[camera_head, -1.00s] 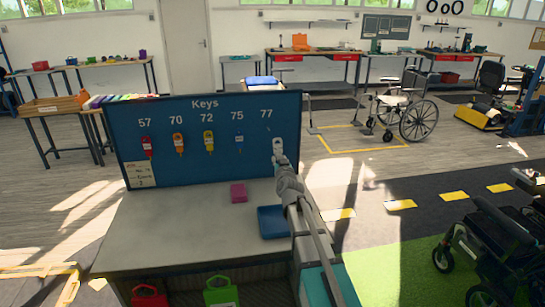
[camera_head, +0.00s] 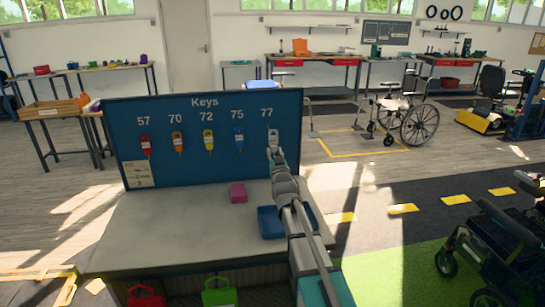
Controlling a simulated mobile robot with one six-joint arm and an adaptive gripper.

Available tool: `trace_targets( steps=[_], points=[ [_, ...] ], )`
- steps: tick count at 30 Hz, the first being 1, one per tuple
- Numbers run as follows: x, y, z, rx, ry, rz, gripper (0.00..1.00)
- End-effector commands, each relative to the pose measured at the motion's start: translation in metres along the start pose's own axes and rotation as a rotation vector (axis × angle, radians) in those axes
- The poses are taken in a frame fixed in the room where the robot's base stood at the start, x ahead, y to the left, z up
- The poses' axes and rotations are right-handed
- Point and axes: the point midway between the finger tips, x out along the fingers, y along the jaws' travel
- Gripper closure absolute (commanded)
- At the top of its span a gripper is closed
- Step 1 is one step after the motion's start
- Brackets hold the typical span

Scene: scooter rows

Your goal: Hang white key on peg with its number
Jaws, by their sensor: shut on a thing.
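The blue key board (camera_head: 213,174) stands upright at the back of a counter, headed "Keys" with numbers 57, 70, 72, 75 and 77. The white key (camera_head: 273,135) is upright just below the number 77, in front of the board. My gripper (camera_head: 274,153) is shut on its lower part. The 77 peg is hidden behind the key, and I cannot tell whether the key touches it. A red key (camera_head: 145,144), an orange key (camera_head: 178,143), a yellow key (camera_head: 209,140) and a blue key (camera_head: 238,138) hang under 57, 70, 72 and 75.
On the counter (camera_head: 175,225) are a pink block (camera_head: 238,193) and a blue tray (camera_head: 270,222), partly behind my arm. A red bag (camera_head: 146,296) and a green bag (camera_head: 219,292) are below its front edge. The counter's left part is clear.

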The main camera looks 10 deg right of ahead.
Motion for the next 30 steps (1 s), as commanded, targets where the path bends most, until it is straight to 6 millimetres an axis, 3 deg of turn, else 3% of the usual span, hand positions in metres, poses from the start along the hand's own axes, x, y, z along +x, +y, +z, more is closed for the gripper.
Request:
trace_targets(
  steps=[17, 30],
  points=[
    [0.002, 0.000, 0.000, 0.000, 0.004, 0.000, 0.88],
    [0.017, 0.001, 0.006, 0.000, 0.004, 0.000, 0.88]
  ],
)
